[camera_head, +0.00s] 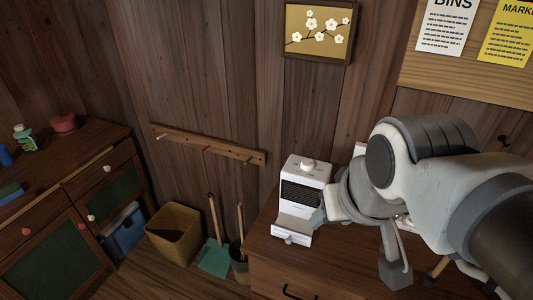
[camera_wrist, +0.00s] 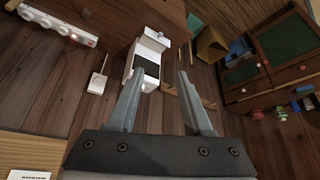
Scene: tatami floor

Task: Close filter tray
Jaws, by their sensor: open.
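A white box-shaped appliance (camera_head: 305,174) with a dark front panel and a round knob on top stands on the wooden cabinet. Its filter tray (camera_head: 292,232) sticks out at the bottom front, with a small knob on its face. In the wrist view the appliance (camera_wrist: 146,52) appears tilted beyond my fingers, partly hidden by the left finger, with the pale tray part (camera_wrist: 154,36) at its upper end. My gripper (camera_wrist: 161,71) is open and empty. In the head view my gripper (camera_head: 319,215) is just right of the tray, largely hidden by my arm; contact cannot be told.
The wooden cabinet top (camera_head: 265,248) carries the appliance. Left of it stand a dustpan (camera_head: 214,258), a bin (camera_head: 175,235) and a low cabinet (camera_head: 95,165). A peg rail (camera_head: 210,143) is on the wall. A power strip (camera_wrist: 62,27) shows in the wrist view.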

